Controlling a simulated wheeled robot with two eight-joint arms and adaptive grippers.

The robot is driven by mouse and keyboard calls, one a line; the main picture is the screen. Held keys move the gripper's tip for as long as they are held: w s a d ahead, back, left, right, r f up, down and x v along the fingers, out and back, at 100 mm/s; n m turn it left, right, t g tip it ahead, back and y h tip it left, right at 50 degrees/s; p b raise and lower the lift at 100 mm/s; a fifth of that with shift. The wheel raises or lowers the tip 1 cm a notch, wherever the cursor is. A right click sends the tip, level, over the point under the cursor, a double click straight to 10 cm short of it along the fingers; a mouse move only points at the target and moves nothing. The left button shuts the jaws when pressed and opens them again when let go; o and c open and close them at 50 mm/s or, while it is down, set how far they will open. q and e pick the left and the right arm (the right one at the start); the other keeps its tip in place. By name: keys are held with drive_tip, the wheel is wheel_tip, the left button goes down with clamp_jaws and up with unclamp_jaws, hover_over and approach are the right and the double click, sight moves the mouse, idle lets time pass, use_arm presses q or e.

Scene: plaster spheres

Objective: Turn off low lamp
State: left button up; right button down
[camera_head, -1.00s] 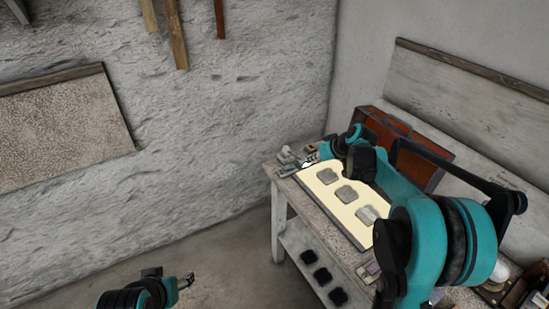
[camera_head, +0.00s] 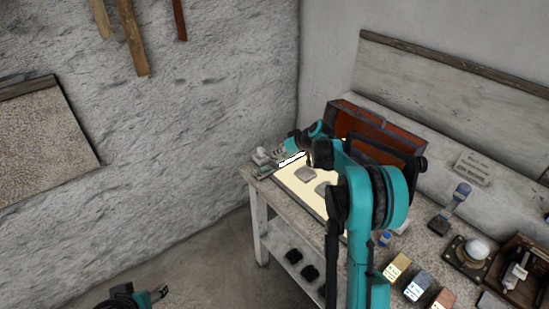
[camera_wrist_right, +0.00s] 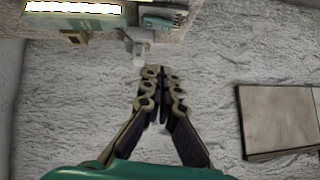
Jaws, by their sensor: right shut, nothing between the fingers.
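A bright white strip (camera_head: 292,159), which looks like the lit part of a low lamp, shows at the far left end of the worktable. It also shows in the right wrist view (camera_wrist_right: 73,8) at the top left. My right gripper (camera_wrist_right: 161,78) is shut and empty, its fingers pointing toward the table end. A small pale fitting (camera_wrist_right: 138,48) lies just past its fingertips; I cannot tell whether they touch. In the head view my right arm hides part of the table, and its fingertips are hard to make out. My left gripper (camera_head: 157,293) is low at the left, away from the table.
The worktable (camera_head: 258,196) carries a glowing pale panel (camera_head: 291,181) with grey pieces, and a reddish-brown box (camera_head: 350,116) behind. Colored blocks (camera_head: 397,266), a stamp-like tool (camera_head: 450,208) and a pale sphere (camera_head: 477,249) stand at right. The floor left of the table is clear.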

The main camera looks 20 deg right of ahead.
drive_tip(key=b, duration=0.2)
hover_over(265, 169)
drive_tip(key=d, duration=0.1)
drive_tip(key=f, duration=0.5)
drive_tip(key=shift+s+f, duration=0.35)
drive_tip(key=shift+s, duration=0.05)
drive_tip(key=shift+w+a+f+b, duration=0.15)
drive_tip(key=shift+f+b, duration=0.2)
drive_tip(key=shift+f, duration=0.3)
drive_tip(key=shift+s+a+f+b, duration=0.15)
drive_tip(key=shift+f+b, duration=0.15)
drive_tip(key=shift+f, duration=0.3)
drive_tip(key=shift+a+f+b, duration=0.15)
drive_tip(key=shift+f+b, duration=0.15)
drive_tip(key=shift+f, duration=0.45)
